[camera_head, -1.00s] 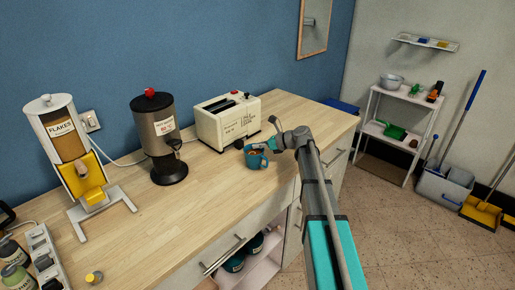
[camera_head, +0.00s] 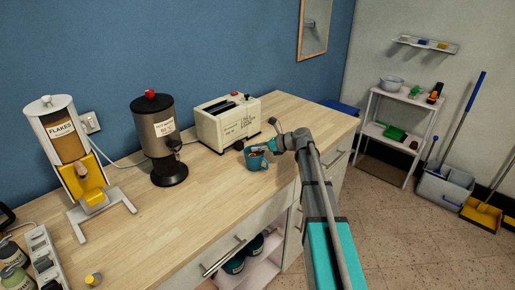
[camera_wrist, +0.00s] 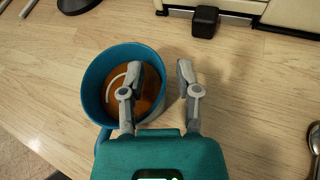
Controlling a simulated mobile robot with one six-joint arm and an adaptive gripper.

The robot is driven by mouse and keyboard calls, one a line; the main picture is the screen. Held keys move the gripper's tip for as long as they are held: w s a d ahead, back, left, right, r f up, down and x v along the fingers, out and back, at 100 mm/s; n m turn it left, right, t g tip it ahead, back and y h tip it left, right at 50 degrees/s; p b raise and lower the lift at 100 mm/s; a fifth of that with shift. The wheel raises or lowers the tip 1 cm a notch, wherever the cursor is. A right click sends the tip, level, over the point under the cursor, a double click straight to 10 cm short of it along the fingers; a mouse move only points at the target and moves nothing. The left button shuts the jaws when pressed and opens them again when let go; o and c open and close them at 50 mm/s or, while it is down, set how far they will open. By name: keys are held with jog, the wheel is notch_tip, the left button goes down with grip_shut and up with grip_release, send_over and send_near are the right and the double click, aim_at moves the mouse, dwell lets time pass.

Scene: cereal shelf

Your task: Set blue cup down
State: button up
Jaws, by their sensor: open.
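The blue cup (camera_head: 257,163) is on the wooden counter in front of the toaster, near the counter's front edge. Brown contents show inside it. In the wrist view the cup (camera_wrist: 92,92) is at left centre. My gripper (camera_wrist: 160,68) is open. One finger reaches over the cup's mouth, the other is outside the rim, and the cup's wall lies between them. Whether the fingers touch the wall is unclear. In the head view my gripper (camera_head: 250,149) partly covers the cup.
The white toaster (camera_head: 228,122) stands just behind the cup. A dark dispenser (camera_head: 155,135) and a flakes dispenser (camera_head: 65,130) are to the left. A spoon (camera_wrist: 312,128) lies at right in the wrist view. Counter left of the cup is clear.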

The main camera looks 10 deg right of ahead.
jog(key=shift+r, duration=0.15)
jog(key=p+v, duration=0.4)
jog(key=v, duration=0.8)
jog(key=shift+p, duration=0.35)
